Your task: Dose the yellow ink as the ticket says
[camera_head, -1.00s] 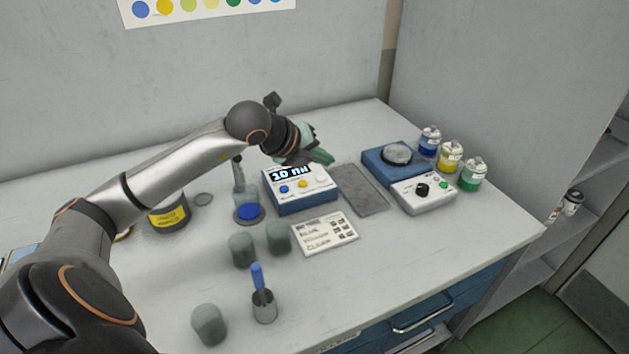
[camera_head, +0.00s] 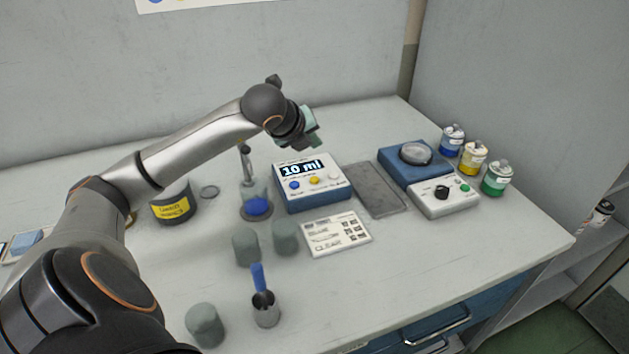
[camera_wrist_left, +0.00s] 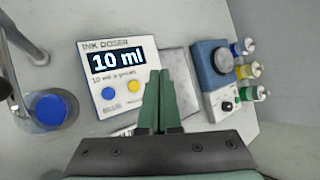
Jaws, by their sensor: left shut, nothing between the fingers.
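The ink doser (camera_head: 318,198) is a blue box with a white top. Its display (camera_head: 302,168) reads "10 ml". My left gripper (camera_head: 315,140) is shut and empty, above the doser's back right. In the left wrist view its fingertips hide part of the doser's right side. My right gripper is out of view.
A grey mat (camera_head: 377,189) lies right of the doser. Beyond are a blue stirrer-like unit (camera_head: 400,168) and small blue, yellow and green ink bottles (camera_head: 473,157). Grey-green cups (camera_head: 285,237) and a metal holder with a blue-handled tool (camera_head: 265,312) stand in front.

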